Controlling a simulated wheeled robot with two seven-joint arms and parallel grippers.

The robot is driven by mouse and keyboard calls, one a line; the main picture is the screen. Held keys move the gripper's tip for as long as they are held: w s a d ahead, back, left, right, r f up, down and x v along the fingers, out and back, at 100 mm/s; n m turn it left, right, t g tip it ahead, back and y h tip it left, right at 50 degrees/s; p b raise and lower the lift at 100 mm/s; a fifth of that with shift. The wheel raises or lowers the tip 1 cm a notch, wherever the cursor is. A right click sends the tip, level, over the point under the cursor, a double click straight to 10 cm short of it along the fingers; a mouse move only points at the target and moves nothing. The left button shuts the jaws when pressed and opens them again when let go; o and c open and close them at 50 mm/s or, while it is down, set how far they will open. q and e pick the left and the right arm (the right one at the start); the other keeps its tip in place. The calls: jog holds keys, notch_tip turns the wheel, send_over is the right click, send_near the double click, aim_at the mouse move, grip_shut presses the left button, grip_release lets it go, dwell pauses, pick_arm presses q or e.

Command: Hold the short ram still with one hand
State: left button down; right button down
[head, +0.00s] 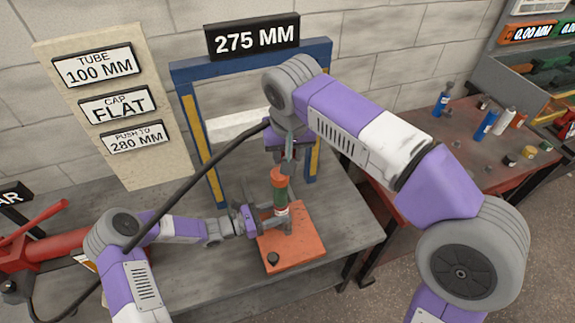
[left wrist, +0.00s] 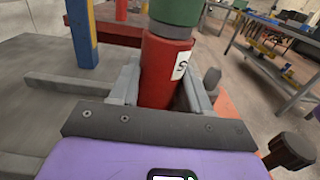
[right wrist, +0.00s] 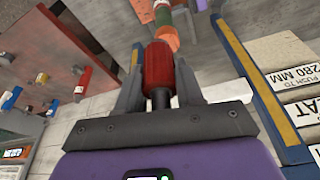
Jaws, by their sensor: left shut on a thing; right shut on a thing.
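The short ram (left wrist: 165,70) is a red cylinder with a white "S" label, upright between the fingers of my left gripper (head: 272,220), which is shut on it. In the head view the ram stands over an orange base plate (head: 295,245). A green tube (head: 280,196) sits on the ram, with an orange cap (head: 278,174) above it. My right gripper (head: 285,153) is above the stack, shut on a red ribbed piece (right wrist: 158,72). The orange cap and green tube show beyond that piece in the right wrist view; whether they touch it is unclear.
A blue and yellow frame (head: 190,125) stands behind the stack under a "275 MM" sign (head: 253,36). A board (head: 120,120) reads tube 100 mm, cap flat, push to 280 mm. A red pump (head: 35,248) is at left. A side bench (head: 480,145) holds bottles.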

dwell(0.3)
pick_arm(q)
jog(key=shift+c, duration=2.2)
grip_release()
jog(key=v, duration=1.2)
jog(key=shift+s, duration=0.1)
